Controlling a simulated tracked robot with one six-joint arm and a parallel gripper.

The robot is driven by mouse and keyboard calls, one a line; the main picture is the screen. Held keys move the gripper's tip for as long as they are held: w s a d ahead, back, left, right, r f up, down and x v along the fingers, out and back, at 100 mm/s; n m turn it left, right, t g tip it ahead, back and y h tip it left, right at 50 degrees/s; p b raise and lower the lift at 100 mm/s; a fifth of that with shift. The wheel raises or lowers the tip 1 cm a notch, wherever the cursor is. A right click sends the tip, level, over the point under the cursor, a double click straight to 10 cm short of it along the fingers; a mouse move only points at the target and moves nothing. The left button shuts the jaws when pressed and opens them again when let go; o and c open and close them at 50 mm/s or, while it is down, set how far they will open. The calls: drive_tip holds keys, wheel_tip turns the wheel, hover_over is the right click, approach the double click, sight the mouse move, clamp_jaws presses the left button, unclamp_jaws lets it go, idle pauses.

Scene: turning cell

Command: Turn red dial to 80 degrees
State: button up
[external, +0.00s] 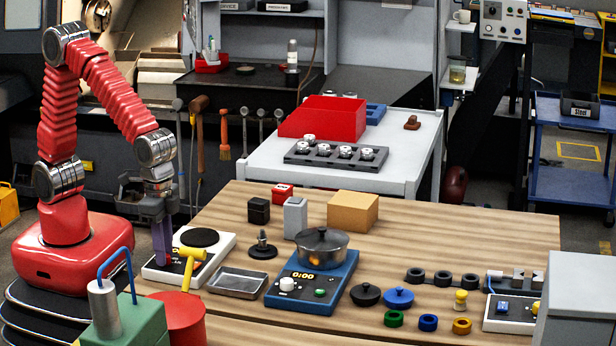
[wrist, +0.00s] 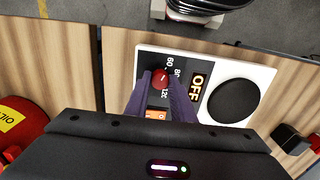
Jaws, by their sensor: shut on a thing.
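The red dial (wrist: 159,77) is on a white hot-plate unit (wrist: 262,70) with a round black plate and a display reading OFF. Printed numbers 60, 80 and 120 show around the dial. The dial's exact pointer angle is too small to tell. My gripper (wrist: 160,82) is shut on the dial, one purple finger at each side. In the external view the white unit (external: 222,243) sits at the table's left edge. My gripper (external: 163,260) points straight down over its left part, and the fingers hide the dial there.
A metal tray (external: 237,282) and a blue cooker (external: 296,291) with a pot (external: 322,250) lie further right. A red cylinder (external: 182,318) and a green box (external: 140,318) stand in front.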

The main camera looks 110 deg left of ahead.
clamp_jaws()
drive_tip(key=shift+m, duration=0.5)
drive_tip(key=m, duration=0.3)
drive_tip(key=shift+m, duration=2.4)
drive_tip(key=o, duration=0.8)
unclamp_jaws()
drive_tip(key=shift+o, duration=0.2)
drive_tip(key=shift+r, duration=0.1)
